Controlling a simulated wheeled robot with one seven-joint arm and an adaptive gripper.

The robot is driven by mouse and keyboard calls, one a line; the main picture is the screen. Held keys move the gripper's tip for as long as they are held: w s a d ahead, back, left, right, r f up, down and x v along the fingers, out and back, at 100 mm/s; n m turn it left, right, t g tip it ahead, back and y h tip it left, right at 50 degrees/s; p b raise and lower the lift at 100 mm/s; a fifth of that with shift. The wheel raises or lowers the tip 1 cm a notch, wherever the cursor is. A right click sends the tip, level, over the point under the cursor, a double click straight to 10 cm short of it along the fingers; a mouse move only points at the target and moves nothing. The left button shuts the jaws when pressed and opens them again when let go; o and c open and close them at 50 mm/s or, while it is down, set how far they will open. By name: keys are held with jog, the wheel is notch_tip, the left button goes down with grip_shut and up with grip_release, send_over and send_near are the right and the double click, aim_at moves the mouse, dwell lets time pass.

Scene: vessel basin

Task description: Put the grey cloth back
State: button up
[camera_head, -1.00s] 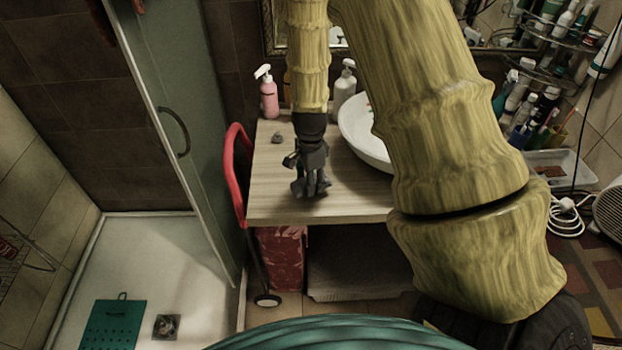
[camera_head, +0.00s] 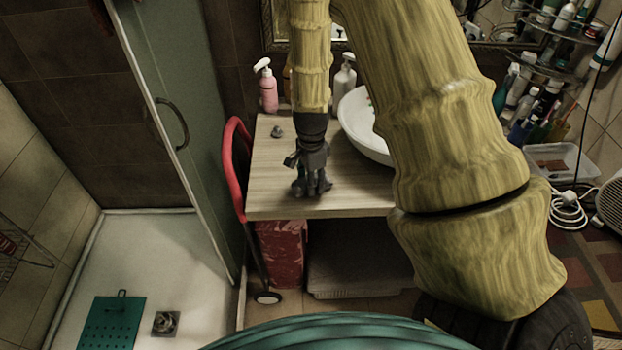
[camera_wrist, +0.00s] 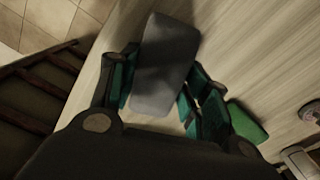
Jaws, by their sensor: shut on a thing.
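The grey cloth (camera_wrist: 165,65) shows in the wrist view as a folded grey block between the teal finger pads. My gripper (camera_wrist: 158,97) is shut on it, and it lies at or just above the pale wood counter (camera_wrist: 235,50); I cannot tell whether it touches. In the head view my gripper (camera_head: 312,186) points down at the counter's front part (camera_head: 350,200), left of the white basin (camera_head: 362,135). The cloth cannot be made out there among the dark fingers.
A green block (camera_wrist: 247,120) lies beside the fingers in the wrist view. A small grey object (camera_head: 277,131) sits behind my gripper. A pink pump bottle (camera_head: 267,88) and a white one (camera_head: 344,82) stand at the back. A red handle (camera_head: 232,165) borders the counter's left edge.

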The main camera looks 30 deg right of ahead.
jog(key=shift+f, duration=0.45)
jog(key=o, duration=1)
jog(key=shift+r, duration=0.15)
notch_tip(320, 180, up, 12)
jog(key=shift+f, duration=0.1)
jog(key=shift+f, duration=0.1)
